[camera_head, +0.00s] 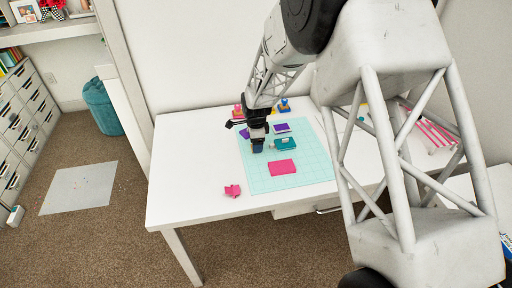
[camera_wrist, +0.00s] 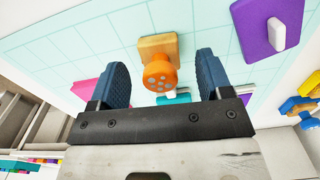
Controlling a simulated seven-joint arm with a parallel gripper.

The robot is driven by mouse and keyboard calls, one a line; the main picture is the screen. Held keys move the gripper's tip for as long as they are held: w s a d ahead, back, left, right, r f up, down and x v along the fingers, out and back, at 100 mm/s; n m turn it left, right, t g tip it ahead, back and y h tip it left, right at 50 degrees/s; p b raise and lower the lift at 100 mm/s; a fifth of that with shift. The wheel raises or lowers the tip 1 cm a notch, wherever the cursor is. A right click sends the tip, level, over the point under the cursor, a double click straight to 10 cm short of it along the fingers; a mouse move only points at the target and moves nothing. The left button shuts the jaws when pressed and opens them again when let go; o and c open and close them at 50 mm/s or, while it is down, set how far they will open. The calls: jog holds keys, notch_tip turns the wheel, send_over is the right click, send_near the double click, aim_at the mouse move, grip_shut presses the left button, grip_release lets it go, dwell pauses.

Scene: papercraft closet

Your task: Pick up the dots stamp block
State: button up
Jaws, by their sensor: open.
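The dots stamp block, a tan wooden block with an orange round knob marked with white dots (camera_wrist: 160,76), shows in the wrist view on the light teal grid mat (camera_wrist: 110,32). My gripper (camera_wrist: 160,62) is open, with its two blue fingers on either side of the knob in the picture. The knob shows clear space on both sides, with no visible contact. In the head view my gripper (camera_head: 258,147) is low over the mat (camera_head: 312,170), and the dots stamp cannot be made out there.
A teal block (camera_head: 285,144), a pink block (camera_head: 282,168) and purple blocks (camera_head: 282,128) lie close by on the mat. Pink (camera_head: 238,113) and blue (camera_head: 284,105) stamps stand at the table's back. A pink piece (camera_head: 232,190) lies left of the mat.

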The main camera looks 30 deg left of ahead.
jog(key=shift+f, duration=1.1)
jog(key=shift+c, duration=0.3)
jog(key=c, duration=1.1)
jog(key=shift+o, duration=0.2)
jog(key=shift+r, duration=0.2)
jog(key=shift+r, duration=0.85)
jog(key=shift+s+d+r, duration=0.2)
jog(key=shift+r, duration=0.6)
jog(key=s+d, duration=0.3)
jog(key=s+d+r, duration=0.1)
jog(key=s+d, duration=0.7)
jog(key=shift+r, duration=0.2)
